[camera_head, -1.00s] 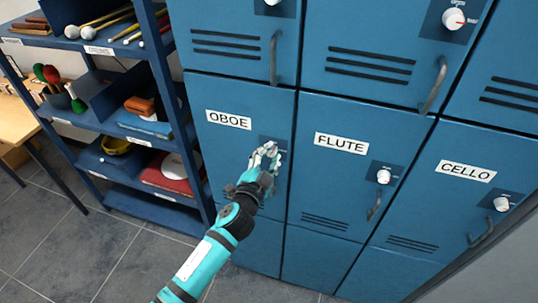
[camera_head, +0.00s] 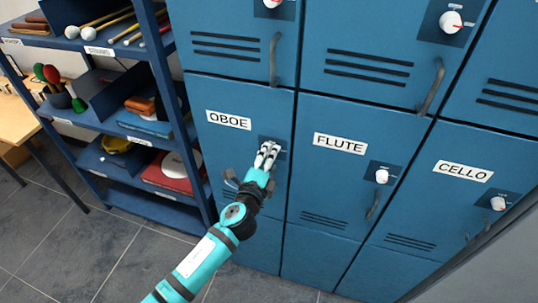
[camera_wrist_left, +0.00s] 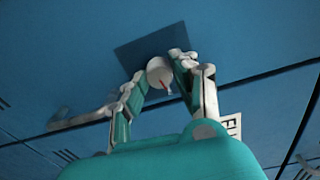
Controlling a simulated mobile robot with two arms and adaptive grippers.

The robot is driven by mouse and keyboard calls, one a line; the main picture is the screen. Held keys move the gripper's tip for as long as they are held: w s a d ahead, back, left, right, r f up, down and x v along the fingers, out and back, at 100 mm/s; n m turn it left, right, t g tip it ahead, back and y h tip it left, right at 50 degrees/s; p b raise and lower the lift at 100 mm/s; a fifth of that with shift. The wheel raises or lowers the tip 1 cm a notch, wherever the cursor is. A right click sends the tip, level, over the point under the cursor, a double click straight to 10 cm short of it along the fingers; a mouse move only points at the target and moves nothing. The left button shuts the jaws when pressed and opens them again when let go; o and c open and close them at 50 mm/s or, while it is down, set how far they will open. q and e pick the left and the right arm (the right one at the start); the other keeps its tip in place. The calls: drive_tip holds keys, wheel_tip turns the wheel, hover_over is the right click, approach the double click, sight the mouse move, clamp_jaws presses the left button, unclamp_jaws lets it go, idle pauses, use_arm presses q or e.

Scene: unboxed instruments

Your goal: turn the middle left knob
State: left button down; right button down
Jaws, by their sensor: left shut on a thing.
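The middle left knob is on the blue OBOE locker (camera_head: 218,150) at the left of the middle row. In the left wrist view the knob (camera_wrist_left: 159,72) is pale with a red mark and sits on a dark square plate (camera_wrist_left: 133,54). My left gripper (camera_head: 268,152) is at this knob and mostly covers it in the head view. In the left wrist view the two fingers of the gripper (camera_wrist_left: 157,68) are shut on the knob, one on each side. My right gripper is not in view.
The OBOE door handle (camera_wrist_left: 82,116) is close beside the fingers. The FLUTE knob (camera_head: 382,176) and CELLO knob (camera_head: 497,203) are on lockers to the right. A blue shelf (camera_head: 150,210) with several items stands left. Grey tiled floor lies below.

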use_arm(q)
drive_tip(key=shift+m, duration=0.8)
drive_tip(key=shift+f, duration=0.1)
drive_tip(key=c, duration=1)
unclamp_jaws()
drive_tip(key=v, duration=1.2)
